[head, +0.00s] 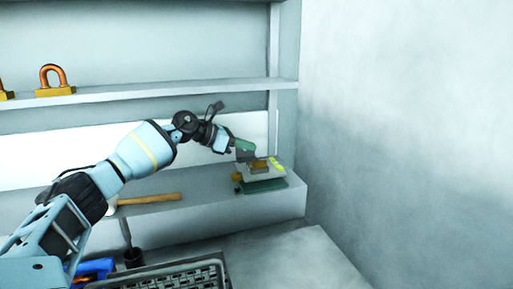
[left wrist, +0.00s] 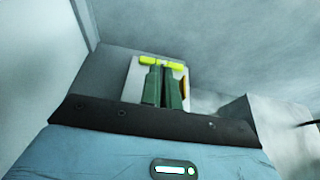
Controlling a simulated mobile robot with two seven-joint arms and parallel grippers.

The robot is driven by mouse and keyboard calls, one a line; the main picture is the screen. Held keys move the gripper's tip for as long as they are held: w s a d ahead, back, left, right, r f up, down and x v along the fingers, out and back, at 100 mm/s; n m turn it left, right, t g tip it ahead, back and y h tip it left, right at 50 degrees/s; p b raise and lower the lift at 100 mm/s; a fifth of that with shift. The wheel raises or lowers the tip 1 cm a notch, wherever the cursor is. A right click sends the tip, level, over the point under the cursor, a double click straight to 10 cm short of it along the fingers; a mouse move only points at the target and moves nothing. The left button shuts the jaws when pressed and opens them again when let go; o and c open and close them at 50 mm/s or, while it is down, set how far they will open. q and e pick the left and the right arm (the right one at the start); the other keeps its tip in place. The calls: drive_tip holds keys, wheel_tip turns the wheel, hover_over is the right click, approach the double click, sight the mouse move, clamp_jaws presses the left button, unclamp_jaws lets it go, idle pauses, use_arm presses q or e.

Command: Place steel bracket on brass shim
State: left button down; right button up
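My left gripper (head: 246,150) reaches over the right end of the lower shelf. Its green fingers (left wrist: 163,88) stand close together in the left wrist view, with a narrow gap; whether they hold anything is unclear. A dark grey piece shows just below the green finger in the head view; I cannot tell whether it is the steel bracket or part of the gripper. Below is a pale plate (head: 281,173), also in the left wrist view (left wrist: 132,82). A small brass-coloured block (head: 258,164), possibly the brass shim, appears on it. My right gripper is not in view.
A yellow-green strip (head: 276,162) lies on the pale plate, above a dark green base (head: 264,186). A wooden-handled hammer (head: 150,199) lies left on the shelf. A wall closes the right side.

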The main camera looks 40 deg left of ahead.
use_arm(q)
drive_tip(key=w, duration=0.1)
drive_tip(key=d, duration=0.1)
drive_tip(key=w, duration=0.1)
drive_tip(key=shift+w+d+r, duration=0.25)
drive_tip(key=shift+w+d, duration=0.05)
drive_tip(key=shift+w+d+f+p, duration=0.1)
drive_tip(key=shift+w+f+p, duration=0.2)
drive_tip(key=shift+f, duration=0.5)
drive_tip(key=shift+s+f, duration=0.1)
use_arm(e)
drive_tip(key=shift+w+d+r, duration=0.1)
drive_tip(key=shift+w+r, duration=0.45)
use_arm(q)
drive_tip(key=shift+f, duration=0.2)
drive_tip(key=c, duration=1.6)
unclamp_jaws()
drive_tip(key=shift+c, duration=0.2)
drive_tip(key=shift+r, duration=0.1)
